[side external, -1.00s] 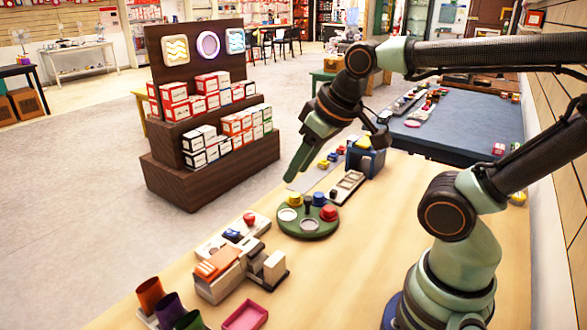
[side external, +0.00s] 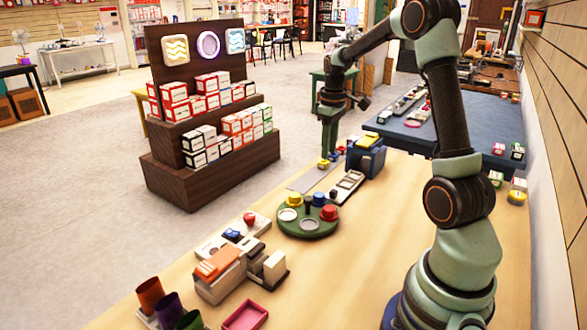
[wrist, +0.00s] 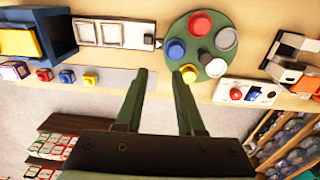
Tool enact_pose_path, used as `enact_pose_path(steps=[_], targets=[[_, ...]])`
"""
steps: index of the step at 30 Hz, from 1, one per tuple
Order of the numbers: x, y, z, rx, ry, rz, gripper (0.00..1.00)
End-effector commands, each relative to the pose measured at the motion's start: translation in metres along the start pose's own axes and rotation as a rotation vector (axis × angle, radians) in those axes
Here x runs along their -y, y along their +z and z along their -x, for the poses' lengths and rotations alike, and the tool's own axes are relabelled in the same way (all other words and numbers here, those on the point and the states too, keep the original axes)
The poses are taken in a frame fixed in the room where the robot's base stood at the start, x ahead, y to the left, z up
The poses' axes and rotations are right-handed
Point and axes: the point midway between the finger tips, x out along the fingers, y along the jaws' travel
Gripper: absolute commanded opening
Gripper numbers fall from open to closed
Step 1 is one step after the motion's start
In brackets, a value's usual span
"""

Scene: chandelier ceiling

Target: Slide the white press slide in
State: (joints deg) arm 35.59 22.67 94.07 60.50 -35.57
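The press stands near the front of the table in the side view, with an orange top (side external: 217,264) on a pale body. A white block, which looks like the press slide (side external: 274,267), stands on its right side on a dark base. Part of the press, with orange and white pieces (wrist: 288,48), shows at the right edge of the wrist view. My gripper (side external: 327,150) points down at the far part of the table, well away from the press. In the wrist view its two green fingers (wrist: 159,76) are apart with nothing between them.
A green round plate (side external: 308,222) with coloured knobs lies between my gripper and the press. A button box (side external: 236,236), a blue box (side external: 366,158), a pink tray (side external: 246,316) and coloured cups (side external: 168,308) are nearby.

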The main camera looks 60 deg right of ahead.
Motion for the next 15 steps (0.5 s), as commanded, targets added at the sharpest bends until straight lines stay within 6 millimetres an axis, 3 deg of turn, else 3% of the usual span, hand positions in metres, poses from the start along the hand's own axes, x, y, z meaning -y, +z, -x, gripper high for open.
enact_pose_path(steps=[3, 6, 11, 15], targets=[[-0.022, 0.006, -0.019, 0.029, -0.02, -0.004, 0.38], [-0.03, 0.009, -0.026, 0.038, -0.027, -0.001, 0.38], [-0.031, 0.01, -0.037, 0.042, -0.031, 0.001, 0.38], [-0.03, 0.011, -0.058, 0.043, -0.031, 0.0, 0.38]])
